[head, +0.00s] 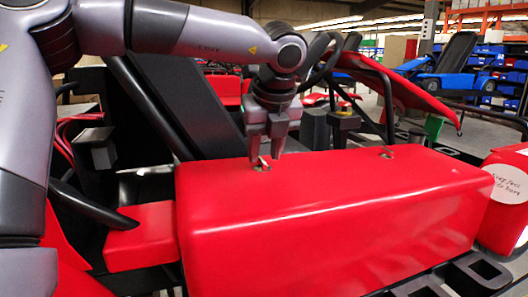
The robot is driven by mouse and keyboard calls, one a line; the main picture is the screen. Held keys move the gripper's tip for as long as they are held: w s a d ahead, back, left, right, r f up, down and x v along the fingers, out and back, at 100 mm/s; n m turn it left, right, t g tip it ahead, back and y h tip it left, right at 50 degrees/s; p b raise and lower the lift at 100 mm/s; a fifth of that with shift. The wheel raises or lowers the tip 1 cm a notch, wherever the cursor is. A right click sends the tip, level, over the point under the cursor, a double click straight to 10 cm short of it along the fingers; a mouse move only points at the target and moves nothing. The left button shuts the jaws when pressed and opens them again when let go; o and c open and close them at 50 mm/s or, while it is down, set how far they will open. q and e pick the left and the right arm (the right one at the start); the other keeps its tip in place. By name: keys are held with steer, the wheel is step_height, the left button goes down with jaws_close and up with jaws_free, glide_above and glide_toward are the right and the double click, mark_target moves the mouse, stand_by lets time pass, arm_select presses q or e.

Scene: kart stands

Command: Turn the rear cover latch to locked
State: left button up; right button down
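The red rear cover (330,225) fills the middle of the head view. A small metal latch (261,163) sits on its top near the left end. A second, similar latch (386,152) sits farther right on the top. My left gripper (266,156) points down at the left latch, with its two fingers apart and the tips close to or beside the latch. I cannot tell whether the fingers touch it. The latch's exact turn angle is too small to read. My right gripper is not in the view.
Black tubes and a steering wheel (325,58) stand behind the cover. A red body part with a white round label (508,183) is at the right. A black slotted frame (470,275) lies at the lower right.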

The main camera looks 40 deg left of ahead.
arm_select(q)
steer(key=shift+w+a+f, duration=0.1)
steer(key=shift+a+f, duration=0.1)
steer(key=shift+f, duration=0.4)
jaws_close()
